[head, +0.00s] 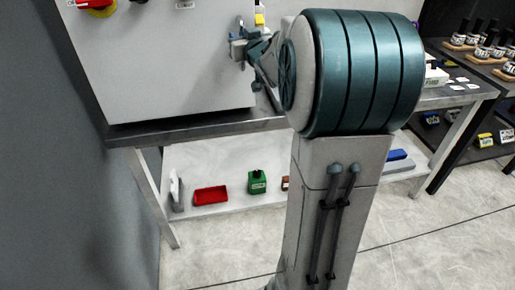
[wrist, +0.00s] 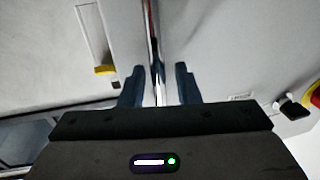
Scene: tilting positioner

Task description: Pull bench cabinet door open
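The grey cabinet door (head: 165,65) fills the upper left of the head view, above the bench. It also shows as a pale panel in the wrist view (wrist: 225,55). A shiny chrome bar handle (wrist: 151,28) runs down the middle of the wrist view, between my gripper's (wrist: 160,75) two dark fingers. A gap shows on each side of the bar, so the fingers stand open around it. In the head view my gripper (head: 250,46) is at the door's right side. The handle cannot be made out there.
A red and yellow knob (head: 97,5) sits on the panel at upper left. The bench's lower shelf (head: 225,160) holds a red tray (head: 211,196) and a green block (head: 257,182). A dark rack with bottles (head: 487,45) stands at right. Floor is clear in front.

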